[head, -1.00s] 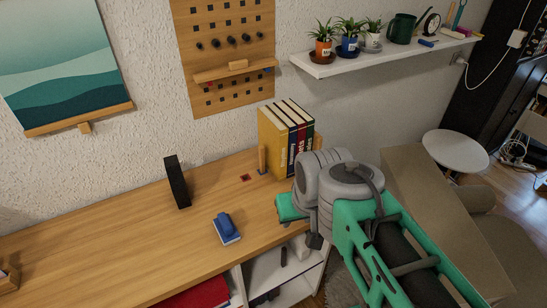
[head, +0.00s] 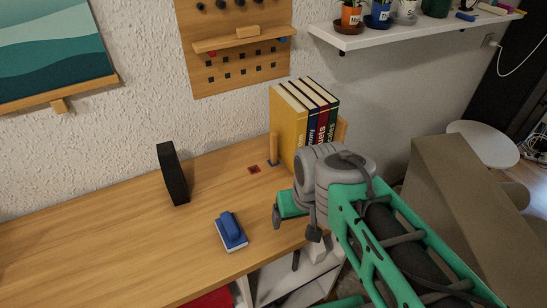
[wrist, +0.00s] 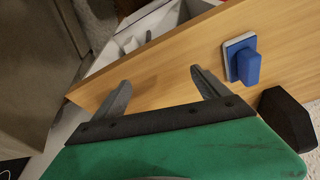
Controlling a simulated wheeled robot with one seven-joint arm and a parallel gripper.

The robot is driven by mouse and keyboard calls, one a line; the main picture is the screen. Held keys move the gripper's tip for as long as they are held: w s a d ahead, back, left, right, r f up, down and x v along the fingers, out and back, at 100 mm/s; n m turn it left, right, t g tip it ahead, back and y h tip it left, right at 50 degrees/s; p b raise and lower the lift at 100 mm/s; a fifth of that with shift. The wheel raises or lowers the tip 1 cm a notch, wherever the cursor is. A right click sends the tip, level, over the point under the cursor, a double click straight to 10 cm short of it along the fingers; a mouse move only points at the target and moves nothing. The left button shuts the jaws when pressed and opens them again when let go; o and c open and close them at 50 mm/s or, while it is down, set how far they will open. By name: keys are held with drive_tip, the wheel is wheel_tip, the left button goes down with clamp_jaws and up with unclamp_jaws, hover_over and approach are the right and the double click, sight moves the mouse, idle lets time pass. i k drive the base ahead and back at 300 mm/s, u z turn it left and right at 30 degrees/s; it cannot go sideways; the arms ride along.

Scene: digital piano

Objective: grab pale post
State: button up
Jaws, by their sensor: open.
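A pale wooden post (head: 273,148) stands upright on the desk, just left of the row of books, with a small blue patch at its foot. It does not show in the wrist view. My gripper (head: 296,225) is in front of and below the books in the head view, over the desk's right front part. In the wrist view my gripper (wrist: 163,90) has its two grey fingers spread, with nothing between them but desk edge and background. It is apart from the post.
Books (head: 305,120) stand right of the post, with another wooden piece (head: 342,132) beyond them. A blue-and-white eraser (head: 231,231) and an upright black block (head: 172,174) are on the desk (head: 110,235). A dark red square (head: 254,170) lies near the post.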

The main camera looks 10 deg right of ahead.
sight(274, 135)
drive_tip(key=u, duration=0.5)
drive_tip(key=k, duration=1.2)
drive_tip(key=u, duration=0.6)
drive_tip(key=i, duration=1.2)
